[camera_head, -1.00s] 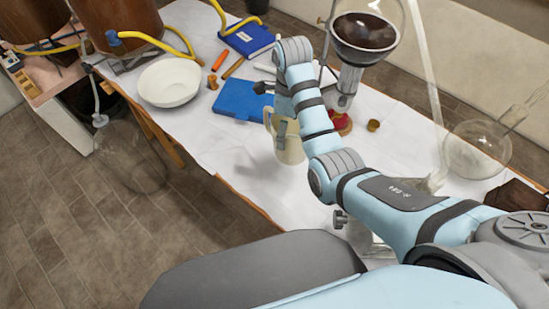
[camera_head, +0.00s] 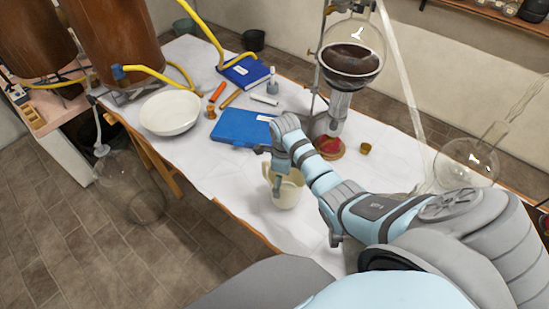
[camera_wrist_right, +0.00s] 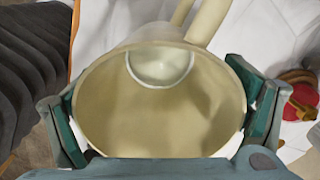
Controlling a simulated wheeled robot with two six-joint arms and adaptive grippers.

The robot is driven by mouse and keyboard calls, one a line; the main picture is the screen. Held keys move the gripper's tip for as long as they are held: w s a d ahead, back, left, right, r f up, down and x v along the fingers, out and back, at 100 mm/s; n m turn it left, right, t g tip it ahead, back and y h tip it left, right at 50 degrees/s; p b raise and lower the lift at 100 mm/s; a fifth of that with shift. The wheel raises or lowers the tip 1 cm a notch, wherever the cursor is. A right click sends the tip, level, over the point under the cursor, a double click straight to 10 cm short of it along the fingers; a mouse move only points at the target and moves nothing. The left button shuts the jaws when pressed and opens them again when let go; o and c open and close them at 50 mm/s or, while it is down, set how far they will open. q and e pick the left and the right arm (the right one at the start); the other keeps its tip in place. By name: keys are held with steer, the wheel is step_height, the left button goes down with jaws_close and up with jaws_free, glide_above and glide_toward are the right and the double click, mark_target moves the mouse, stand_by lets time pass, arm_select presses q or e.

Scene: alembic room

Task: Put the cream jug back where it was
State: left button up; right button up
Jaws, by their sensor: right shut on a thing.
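The cream jug (camera_head: 287,193) is a pale cream vessel with a handle. It appears upright near the table's front edge in the head view; whether its base touches the cloth I cannot tell. My right gripper (camera_head: 279,172) is shut on the jug's upper part. In the right wrist view the jug (camera_wrist_right: 160,118) fills the middle, its open mouth facing the camera and its handle at the top. The green fingers of my right gripper (camera_wrist_right: 162,110) lie on either side of its rim. My left gripper is not in view.
A blue case (camera_head: 240,128) lies behind the jug, and a white bowl (camera_head: 170,113) stands to the left. A flask of dark liquid (camera_head: 350,60) stands over a red round piece (camera_head: 330,145). A clear round flask (camera_head: 465,165) is at right. White cloth left of the jug is bare.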

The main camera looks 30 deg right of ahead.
mark_target(282, 184)
step_height(282, 184, down, 4)
steer(key=b, duration=0.3)
steer(key=shift+w+d, duration=0.1)
steer(key=shift+w, duration=0.05)
steer(key=shift+r, duration=0.15)
steer(key=shift+c, duration=0.6)
steer(key=shift+r, duration=0.1)
steer(key=o, duration=1.3)
step_height(282, 184, up, 12)
steer(key=p, duration=0.2)
steer(key=shift+r+p, duration=0.1)
steer(key=shift+p, duration=0.25)
